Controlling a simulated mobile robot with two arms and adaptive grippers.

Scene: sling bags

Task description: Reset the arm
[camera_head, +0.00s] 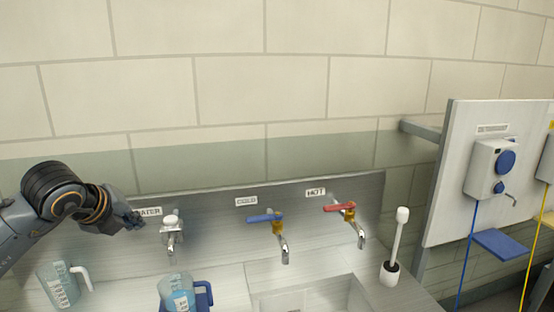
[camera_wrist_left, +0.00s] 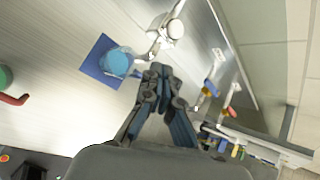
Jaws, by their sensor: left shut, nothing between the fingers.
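My left gripper (camera_head: 133,219) is shut and empty in the head view, in front of the backsplash and left of the white-handled tap (camera_head: 171,224). In the left wrist view its fingertips (camera_wrist_left: 160,72) are together with nothing between them. A bluish jug (camera_head: 176,292) with a blue handle stands below the white-handled tap; in the wrist view it shows as a round blue top (camera_wrist_left: 117,62) over a blue square. A clear jug with a white handle (camera_head: 62,285) stands below my left arm. My right gripper is in neither view.
A blue-handled tap labelled COLD (camera_head: 278,226) and a red-handled tap labelled HOT (camera_head: 348,212) stand over the sink (camera_head: 285,298). A white brush in a holder (camera_head: 391,268) stands right of it. A white panel (camera_head: 462,150) with a dispenser is at the right.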

